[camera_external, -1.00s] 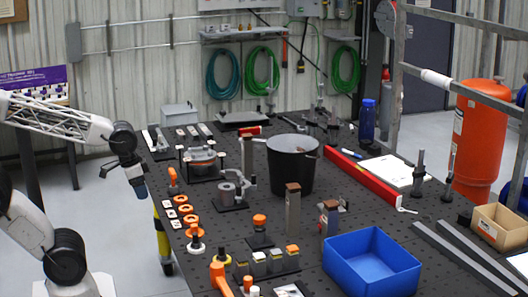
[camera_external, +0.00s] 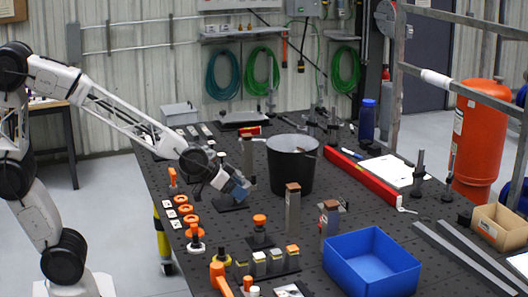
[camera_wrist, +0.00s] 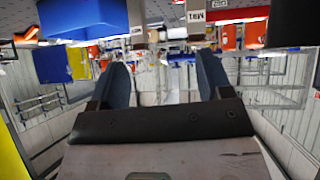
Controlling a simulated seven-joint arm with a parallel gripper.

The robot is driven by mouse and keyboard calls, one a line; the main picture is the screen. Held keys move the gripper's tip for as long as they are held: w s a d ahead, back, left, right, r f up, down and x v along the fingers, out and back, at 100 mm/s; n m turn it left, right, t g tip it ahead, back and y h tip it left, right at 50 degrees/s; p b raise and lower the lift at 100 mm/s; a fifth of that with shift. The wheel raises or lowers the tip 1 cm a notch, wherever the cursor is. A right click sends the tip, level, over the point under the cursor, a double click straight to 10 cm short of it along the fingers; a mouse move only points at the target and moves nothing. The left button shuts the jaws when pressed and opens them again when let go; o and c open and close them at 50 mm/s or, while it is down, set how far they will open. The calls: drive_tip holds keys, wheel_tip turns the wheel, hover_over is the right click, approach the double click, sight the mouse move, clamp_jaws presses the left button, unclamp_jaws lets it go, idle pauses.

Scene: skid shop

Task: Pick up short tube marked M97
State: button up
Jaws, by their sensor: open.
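My gripper (camera_external: 240,190) is over the table, left of the black bucket, with its jaws pointing right and down. In the wrist view my gripper (camera_wrist: 164,80) is open, with two dark blue fingers and nothing between them. Two upright square posts with brown tops, a grey post (camera_external: 292,212) and a bluish post (camera_external: 328,226), stand right of the gripper. I cannot read a marking on either in the outside view.
A black bucket (camera_external: 291,170) stands just right of my gripper. A blue bin (camera_external: 371,263) sits at the front right. Orange-topped parts (camera_external: 260,221) and small blocks (camera_external: 275,262) stand at the front.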

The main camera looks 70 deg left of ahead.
sight(325, 217)
drive_tip(key=w+d+f+t, duration=0.2)
drive_tip(key=w+d+f, duration=0.1)
drive_tip(key=w, duration=0.3)
drive_tip(key=w+d+f+t+y, duration=0.1)
drive_tip(key=w+d+f+t, duration=0.2)
drive_tip(key=w+d, duration=0.2)
drive_tip(key=w+d+f+n+t, duration=0.1)
drive_tip(key=w+d+f+t, duration=0.2)
drive_tip(key=w, duration=0.5)
drive_tip(key=shift+d+y, duration=0.3)
drive_tip(key=shift+d, duration=0.35)
drive_tip(key=shift+w, duration=0.15)
drive_tip(key=shift+w, duration=1.2)
drive_tip(key=shift+w, duration=0.1)
drive_tip(key=shift+w+d, duration=0.1)
drive_tip(key=shift+w, duration=2.4)
clamp_jaws()
